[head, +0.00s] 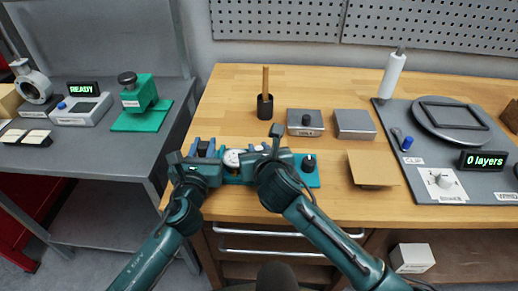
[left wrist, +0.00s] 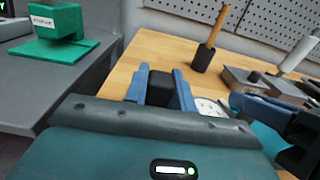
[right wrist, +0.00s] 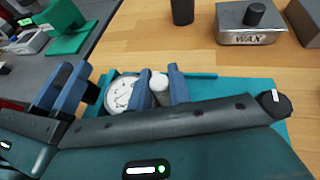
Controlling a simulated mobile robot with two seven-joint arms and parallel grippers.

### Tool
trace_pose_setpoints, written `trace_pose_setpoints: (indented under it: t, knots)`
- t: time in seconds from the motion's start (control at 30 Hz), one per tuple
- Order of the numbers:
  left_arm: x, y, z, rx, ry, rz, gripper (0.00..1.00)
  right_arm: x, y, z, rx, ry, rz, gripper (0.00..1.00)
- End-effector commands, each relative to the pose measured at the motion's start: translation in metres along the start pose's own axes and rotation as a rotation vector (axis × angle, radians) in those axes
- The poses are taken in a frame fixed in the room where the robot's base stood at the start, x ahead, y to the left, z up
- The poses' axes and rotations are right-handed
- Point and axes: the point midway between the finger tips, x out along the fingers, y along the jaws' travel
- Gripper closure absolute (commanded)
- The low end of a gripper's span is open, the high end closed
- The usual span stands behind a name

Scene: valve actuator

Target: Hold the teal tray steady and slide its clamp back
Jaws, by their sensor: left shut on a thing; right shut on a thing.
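The teal tray (head: 313,180) lies near the front edge of the wooden bench, mostly hidden under my arms. It also shows in the right wrist view (right wrist: 225,88). My left gripper (head: 203,149) is shut on a black block (left wrist: 162,84) at the tray's left end. My right gripper (right wrist: 164,84) is shut on a grey piece with a round white top (right wrist: 159,81), apparently the clamp's knob. A round white-faced part with dark marks (right wrist: 121,94) sits just left of it, between the grippers. A black knob (right wrist: 275,103) stands at the tray's right end.
Behind the tray are a black cup with a wooden stick (head: 265,105), a WAX tin (head: 305,122) and a grey box (head: 354,124). A brown board (head: 372,168) lies to the right. A grey side table (head: 90,150) stands left across a gap.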

Motion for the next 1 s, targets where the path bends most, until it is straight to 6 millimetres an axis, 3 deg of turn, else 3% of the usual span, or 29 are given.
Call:
trace_pose_setpoints:
  t: [0.1,0.43,0.8,1.0]
  knots:
    - [-0.001,0.000,-0.006,0.000,0.013,0.000,1.00,0.000,0.000,-0.001,0.000,0.001,0.000,1.00]
    - [-0.001,0.000,-0.006,0.000,0.013,0.000,1.00,0.000,-0.001,-0.001,-0.001,0.001,0.000,1.00]
    - [-0.001,0.000,-0.007,0.000,0.014,0.002,1.00,-0.010,-0.047,-0.006,-0.004,0.000,-0.006,1.00]
    - [-0.001,0.001,-0.007,0.000,0.014,0.003,1.00,-0.012,-0.052,-0.007,-0.001,0.003,-0.005,1.00]
